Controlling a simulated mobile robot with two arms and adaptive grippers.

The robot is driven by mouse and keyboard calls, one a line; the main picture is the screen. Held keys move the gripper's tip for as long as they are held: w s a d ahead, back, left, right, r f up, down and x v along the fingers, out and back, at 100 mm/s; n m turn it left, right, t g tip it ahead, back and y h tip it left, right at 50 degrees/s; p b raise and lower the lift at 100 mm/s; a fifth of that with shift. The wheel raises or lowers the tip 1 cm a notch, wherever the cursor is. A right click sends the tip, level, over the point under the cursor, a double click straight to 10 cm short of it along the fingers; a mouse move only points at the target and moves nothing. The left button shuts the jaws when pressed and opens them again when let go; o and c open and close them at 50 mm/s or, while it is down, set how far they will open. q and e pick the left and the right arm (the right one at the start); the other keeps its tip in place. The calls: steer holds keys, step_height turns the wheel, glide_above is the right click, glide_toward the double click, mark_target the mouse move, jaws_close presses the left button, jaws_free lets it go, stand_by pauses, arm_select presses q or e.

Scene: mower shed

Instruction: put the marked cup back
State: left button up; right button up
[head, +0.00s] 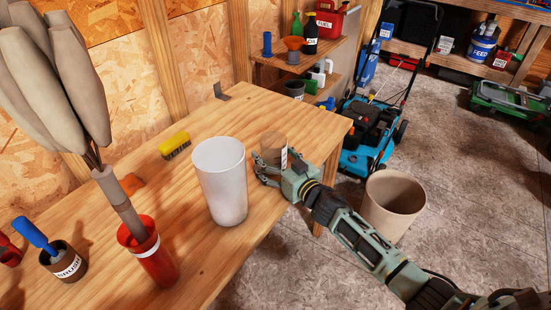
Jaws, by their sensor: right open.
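A small brown cup (272,147) with a white label on its right side stands on the wooden workbench (225,115), near its right edge. My right gripper (262,170) is open at the near side of this cup, with its fingers low beside it. I cannot tell whether they touch it. A dark brown cup (75,268) with a white lettered label stands at the bench's left and holds a blue-handled tool (35,234). My left gripper is out of view.
A tall white bin (220,182) stands close left of my right gripper. A red cup (155,262) holds a tall beige lobed duster (45,85). A yellow block (175,145) lies behind. A tan bin (392,205) and a mower (370,130) stand on the floor.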

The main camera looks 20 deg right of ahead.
steer(key=shift+r, duration=0.2)
steer(key=v, duration=1.2)
